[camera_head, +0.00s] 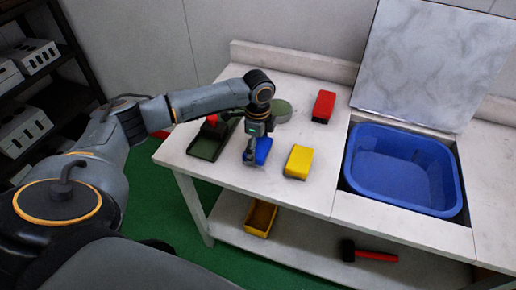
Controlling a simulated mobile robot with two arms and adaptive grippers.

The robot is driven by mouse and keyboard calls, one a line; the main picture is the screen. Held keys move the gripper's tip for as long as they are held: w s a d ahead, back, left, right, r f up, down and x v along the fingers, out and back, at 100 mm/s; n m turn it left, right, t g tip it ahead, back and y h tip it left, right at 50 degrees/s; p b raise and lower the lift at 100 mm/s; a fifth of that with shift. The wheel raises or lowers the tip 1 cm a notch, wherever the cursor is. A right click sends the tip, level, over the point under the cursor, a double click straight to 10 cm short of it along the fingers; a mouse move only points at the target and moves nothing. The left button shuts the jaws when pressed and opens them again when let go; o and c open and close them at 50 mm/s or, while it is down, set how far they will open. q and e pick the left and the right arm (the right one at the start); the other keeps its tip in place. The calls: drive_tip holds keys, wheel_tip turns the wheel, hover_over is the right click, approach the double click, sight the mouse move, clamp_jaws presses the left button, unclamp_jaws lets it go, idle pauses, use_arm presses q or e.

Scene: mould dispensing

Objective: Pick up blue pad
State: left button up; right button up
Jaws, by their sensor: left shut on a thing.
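The blue pad (263,151) is at the middle left of the white table (330,170). My left gripper (255,152) points down over it and is shut on it. The fingers hide part of the pad, and I cannot tell whether it is lifted off the table. My right gripper is not in view.
A yellow pad (299,161) and a red pad (323,106) lie to the right. A dark green tray (205,147) is at the left. A blue basin (400,170) sits in the table at the right. A yellow bin (261,217) and a red-handled hammer (372,255) are on the lower shelf.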

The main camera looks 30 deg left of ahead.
use_arm(q)
drive_tip(key=shift+r, duration=0.1)
drive_tip(key=shift+r, duration=0.2)
wheel_tip(320, 180, up, 2)
drive_tip(key=shift+w+r+b, duration=0.1)
drive_tip(key=shift+b, duration=0.4)
drive_tip(key=d+r, duration=0.1)
drive_tip(key=s+d+r, duration=0.1)
drive_tip(key=r, duration=0.1)
drive_tip(key=s+d+r, duration=0.1)
drive_tip(key=r, duration=0.1)
drive_tip(key=shift+s+d+r, duration=0.15)
drive_tip(key=shift+s+d, duration=0.05)
drive_tip(key=shift+d, duration=0.05)
drive_tip(key=s+d+r+b, duration=0.1)
drive_tip(key=s+d+r, duration=0.4)
drive_tip(key=d, duration=0.3)
drive_tip(key=shift+s, duration=0.45)
drive_tip(key=o, duration=0.5)
drive_tip(key=c, duration=0.4)
drive_tip(key=shift+o, duration=0.2)
